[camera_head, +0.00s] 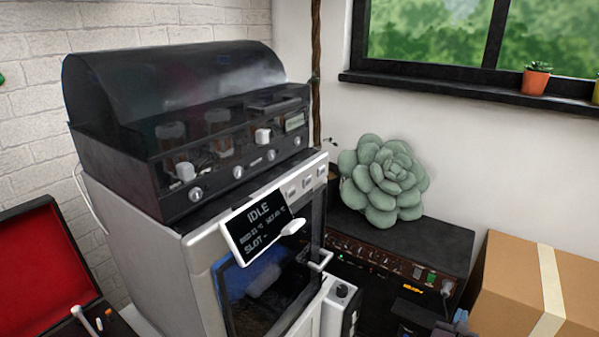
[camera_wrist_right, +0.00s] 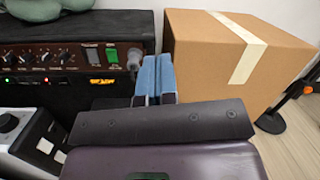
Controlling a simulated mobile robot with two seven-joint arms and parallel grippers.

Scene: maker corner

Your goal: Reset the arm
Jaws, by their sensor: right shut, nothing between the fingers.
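My right gripper (camera_head: 460,317) shows at the bottom edge of the head view, in front of the gap between the black amplifier and the cardboard box. In the right wrist view its two blue fingers (camera_wrist_right: 154,78) are pressed together with nothing between them. Only a small part of my right arm shows in the head view. My left gripper is in neither view.
A 3D printer (camera_head: 155,245) with an "IDLE" screen (camera_head: 262,228) stands at centre left. The amplifier (camera_head: 420,245) bears a green succulent cushion (camera_head: 383,180). A taped cardboard box (camera_head: 510,290) stands right. An open red-lined case (camera_head: 40,265) lies left.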

